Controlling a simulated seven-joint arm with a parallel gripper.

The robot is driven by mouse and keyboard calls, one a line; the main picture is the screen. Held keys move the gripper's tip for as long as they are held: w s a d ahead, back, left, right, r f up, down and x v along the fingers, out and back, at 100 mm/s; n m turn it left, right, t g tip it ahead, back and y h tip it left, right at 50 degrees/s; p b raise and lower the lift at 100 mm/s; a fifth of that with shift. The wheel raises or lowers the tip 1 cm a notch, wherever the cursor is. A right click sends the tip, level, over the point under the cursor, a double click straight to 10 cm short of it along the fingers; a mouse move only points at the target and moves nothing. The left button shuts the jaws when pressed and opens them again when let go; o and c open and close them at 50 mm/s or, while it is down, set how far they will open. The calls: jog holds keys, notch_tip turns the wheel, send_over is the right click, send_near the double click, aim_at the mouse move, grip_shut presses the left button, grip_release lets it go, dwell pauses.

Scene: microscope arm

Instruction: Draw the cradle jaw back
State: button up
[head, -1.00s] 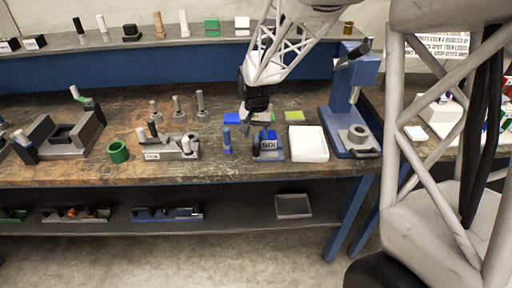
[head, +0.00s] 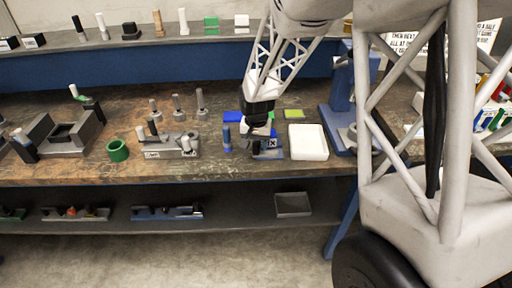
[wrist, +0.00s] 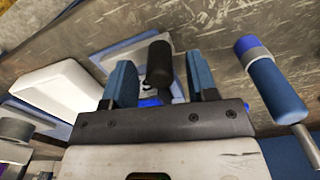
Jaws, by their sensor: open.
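The blue cradle block (head: 272,153) with a white-lettered label sits near the front of the bench, mostly hidden by my gripper in the head view. My gripper (head: 257,145) is over it, pointing down. In the wrist view my gripper (wrist: 160,82) is open, its two blue fingers standing either side of a black cylindrical knob (wrist: 159,62). I cannot tell whether either finger touches the knob. Part of the cradle's grey and blue body (wrist: 132,50) shows behind the fingers. Which part is the jaw is not clear.
A blue post (head: 227,138) stands close left of the cradle; it also shows in the wrist view (wrist: 272,88). A white tray (head: 307,142) lies close right. A blue stand (head: 338,115) rises farther right. A grey fixture (head: 170,147) is to the left.

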jog(key=shift+f, duration=0.8)
jog(key=shift+c, duration=0.5)
grip_shut()
